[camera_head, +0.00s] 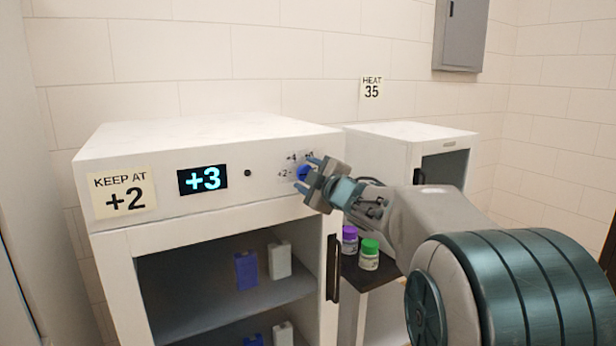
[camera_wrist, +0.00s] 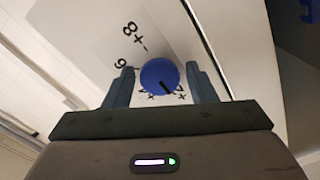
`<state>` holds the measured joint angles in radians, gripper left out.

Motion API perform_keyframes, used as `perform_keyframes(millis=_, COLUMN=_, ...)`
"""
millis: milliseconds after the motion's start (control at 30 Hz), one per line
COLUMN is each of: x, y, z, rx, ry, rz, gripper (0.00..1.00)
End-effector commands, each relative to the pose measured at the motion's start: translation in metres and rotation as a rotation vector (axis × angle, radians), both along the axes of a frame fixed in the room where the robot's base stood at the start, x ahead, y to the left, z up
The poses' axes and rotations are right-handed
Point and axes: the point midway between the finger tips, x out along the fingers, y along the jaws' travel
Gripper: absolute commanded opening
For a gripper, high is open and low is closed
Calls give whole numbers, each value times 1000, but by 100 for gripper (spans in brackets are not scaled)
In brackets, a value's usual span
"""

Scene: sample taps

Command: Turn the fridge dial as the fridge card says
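The fridge card (camera_head: 123,192) on the left of the white fridge's front reads "KEEP AT +2". The lit display (camera_head: 202,179) reads "+3". The blue fridge dial (camera_head: 303,173) is at the right of the same panel, with small numbers around it. In the wrist view the round dial (camera_wrist: 158,74) shows a dark pointer line toward the lower right, near partly hidden marks. My gripper (camera_head: 308,174) is at the dial. In the wrist view my gripper (camera_wrist: 160,78) is open, one finger on each side of the dial, with small gaps visible.
A "HEAT 35" card (camera_head: 371,88) hangs on the wall above a second white cabinet (camera_head: 400,133). Purple-capped (camera_head: 349,240) and green-capped (camera_head: 369,254) jars stand on a dark shelf below my arm. The fridge door handle (camera_head: 333,268) is below the dial.

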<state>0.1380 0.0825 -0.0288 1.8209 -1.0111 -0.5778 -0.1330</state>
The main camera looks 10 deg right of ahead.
Motion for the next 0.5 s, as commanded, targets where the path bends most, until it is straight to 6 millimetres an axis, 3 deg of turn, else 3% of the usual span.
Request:
perform_keyframes(millis=333, x=-2, y=-1, z=0, rx=1, ry=-1, rz=0, gripper=57)
perform_keyframes(millis=500, x=-18, y=-6, z=1, rx=2, ry=-2, rz=-1, gripper=57)
